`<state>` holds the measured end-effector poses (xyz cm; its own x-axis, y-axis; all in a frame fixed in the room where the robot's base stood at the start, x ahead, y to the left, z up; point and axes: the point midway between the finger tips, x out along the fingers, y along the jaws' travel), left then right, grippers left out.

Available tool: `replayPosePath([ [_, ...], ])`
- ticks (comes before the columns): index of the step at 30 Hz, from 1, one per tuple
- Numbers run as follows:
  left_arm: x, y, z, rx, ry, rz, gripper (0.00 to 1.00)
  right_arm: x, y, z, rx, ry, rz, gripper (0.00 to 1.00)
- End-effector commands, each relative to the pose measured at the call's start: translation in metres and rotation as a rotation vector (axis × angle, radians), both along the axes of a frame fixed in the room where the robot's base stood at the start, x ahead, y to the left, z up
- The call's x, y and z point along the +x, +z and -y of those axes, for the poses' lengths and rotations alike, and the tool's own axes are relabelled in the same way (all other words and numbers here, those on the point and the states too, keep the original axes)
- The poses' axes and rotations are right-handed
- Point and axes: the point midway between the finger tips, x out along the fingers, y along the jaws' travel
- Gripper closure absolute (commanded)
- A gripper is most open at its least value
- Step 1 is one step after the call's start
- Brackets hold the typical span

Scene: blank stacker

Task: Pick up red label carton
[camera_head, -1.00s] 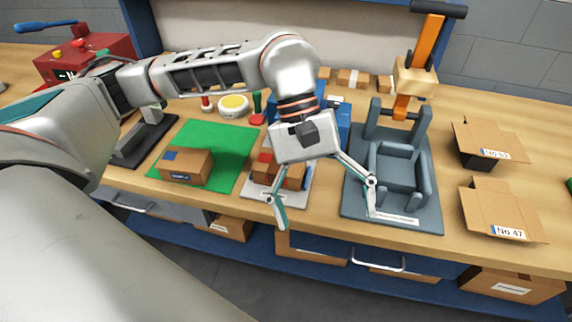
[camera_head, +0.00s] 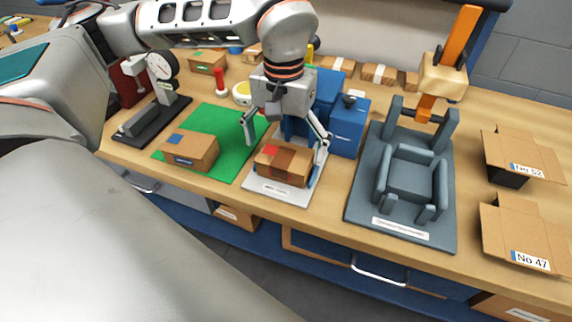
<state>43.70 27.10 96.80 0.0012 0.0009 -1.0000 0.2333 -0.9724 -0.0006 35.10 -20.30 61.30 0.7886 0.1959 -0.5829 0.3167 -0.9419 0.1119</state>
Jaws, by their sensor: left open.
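The red label carton (camera_head: 284,166) is a small brown box with a red patch on its top left corner. It rests on a light grey plate (camera_head: 277,191) at the front middle of the bench. My left gripper (camera_head: 283,158) is open, with one finger to the left of and behind the carton and the other finger along its right side. The right finger looks close to the carton, but I cannot tell if they touch. My right gripper is not in view.
A blue label carton (camera_head: 190,150) sits on a green mat (camera_head: 226,161) to the left. A grey fixture (camera_head: 403,183) stands to the right. A blue machine (camera_head: 346,122) is behind the plate. Open boxes numbered 52 (camera_head: 520,158) and 47 (camera_head: 522,232) stand at far right.

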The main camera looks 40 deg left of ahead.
Motion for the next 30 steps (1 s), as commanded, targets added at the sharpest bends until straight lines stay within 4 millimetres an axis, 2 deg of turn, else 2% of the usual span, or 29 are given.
replayPosePath([
  [3, 0.0, -0.019, 0.001, 0.0, 0.0, -0.006, 0.04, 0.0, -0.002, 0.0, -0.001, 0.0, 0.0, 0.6],
  [6, 0.001, -0.026, 0.001, -0.001, 0.0, -0.003, 0.04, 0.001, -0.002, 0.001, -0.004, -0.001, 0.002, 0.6],
  [14, 0.001, -0.027, 0.001, 0.0, 0.0, -0.002, 0.04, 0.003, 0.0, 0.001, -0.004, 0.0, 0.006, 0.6],
  [19, 0.001, -0.027, 0.001, 0.0, 0.0, -0.002, 0.46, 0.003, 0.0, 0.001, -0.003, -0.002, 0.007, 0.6],
  [22, 0.001, -0.027, 0.001, 0.0, 0.0, -0.002, 0.46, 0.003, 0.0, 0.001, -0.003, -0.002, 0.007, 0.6],
  [23, 0.001, -0.027, 0.001, 0.0, 0.0, -0.002, 0.5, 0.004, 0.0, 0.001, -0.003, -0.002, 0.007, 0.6],
  [30, 0.001, -0.025, 0.001, 0.0, 0.0, -0.001, 0.5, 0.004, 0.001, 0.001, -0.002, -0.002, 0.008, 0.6],
])
